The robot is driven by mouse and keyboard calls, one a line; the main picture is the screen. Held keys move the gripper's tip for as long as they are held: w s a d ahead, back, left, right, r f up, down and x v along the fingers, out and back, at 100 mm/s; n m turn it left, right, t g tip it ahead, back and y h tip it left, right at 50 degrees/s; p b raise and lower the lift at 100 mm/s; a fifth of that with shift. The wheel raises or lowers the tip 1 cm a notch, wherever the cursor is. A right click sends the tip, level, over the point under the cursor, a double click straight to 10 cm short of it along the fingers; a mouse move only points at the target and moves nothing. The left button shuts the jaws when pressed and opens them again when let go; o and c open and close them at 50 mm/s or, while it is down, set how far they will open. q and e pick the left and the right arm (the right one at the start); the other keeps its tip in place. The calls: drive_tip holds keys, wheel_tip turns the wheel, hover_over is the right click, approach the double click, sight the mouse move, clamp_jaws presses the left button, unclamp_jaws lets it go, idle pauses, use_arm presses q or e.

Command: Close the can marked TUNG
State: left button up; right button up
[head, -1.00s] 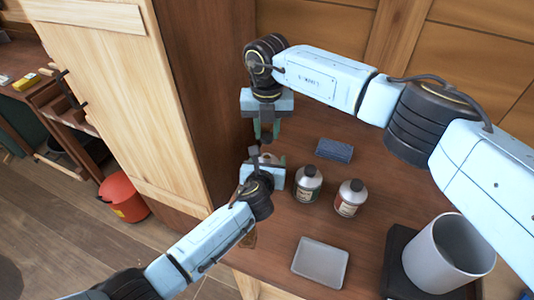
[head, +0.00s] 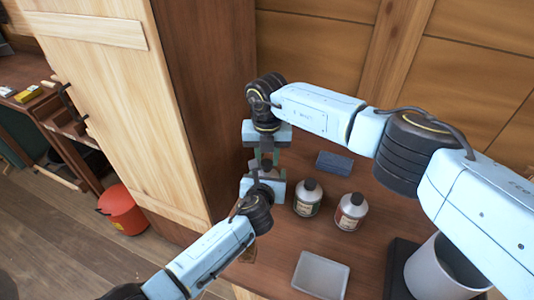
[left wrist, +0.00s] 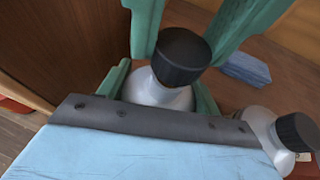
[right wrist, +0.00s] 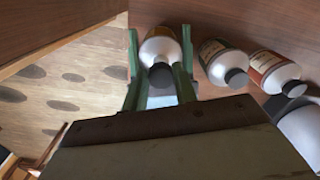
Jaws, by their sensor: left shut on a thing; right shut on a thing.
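A grey-white can with a black cap (left wrist: 182,55) at its top stands between my two grippers. Its body (left wrist: 155,92) shows in the left wrist view, and its shoulder and a bit of yellowish label show in the right wrist view (right wrist: 160,45). No lettering is readable on it. My left gripper (head: 264,180) is shut on the can's body from the near side. My right gripper (head: 266,156) reaches down from above, its green fingers shut on the cap. The cap sits at the can's neck; whether it is fully seated I cannot tell. In the head view the grippers mostly hide the can.
Two similar capped cans, one green-labelled (head: 307,199) and one red-labelled (head: 350,212), stand close to the right. A blue block (head: 334,163) lies behind them. A grey tray (head: 320,276) and a grey bin (head: 440,270) are in front. A wooden cabinet (head: 205,100) stands close left.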

drive_tip(key=shift+f, duration=0.45)
drive_tip(key=shift+f, duration=0.55)
use_arm(q)
clamp_jaws()
use_arm(e)
drive_tip(key=m, duration=0.4)
drive_tip(key=shift+d+m, duration=0.1)
drive_tip(key=shift+m, duration=0.2)
use_arm(q)
drive_tip(key=shift+f, duration=0.1)
use_arm(e)
drive_tip(key=m, duration=0.5)
drive_tip(key=shift+s+d, duration=0.1)
drive_tip(key=o, duration=0.9)
use_arm(q)
drive_tip(key=shift+a, duration=0.1)
use_arm(e)
drive_tip(key=shift+o, duration=0.2)
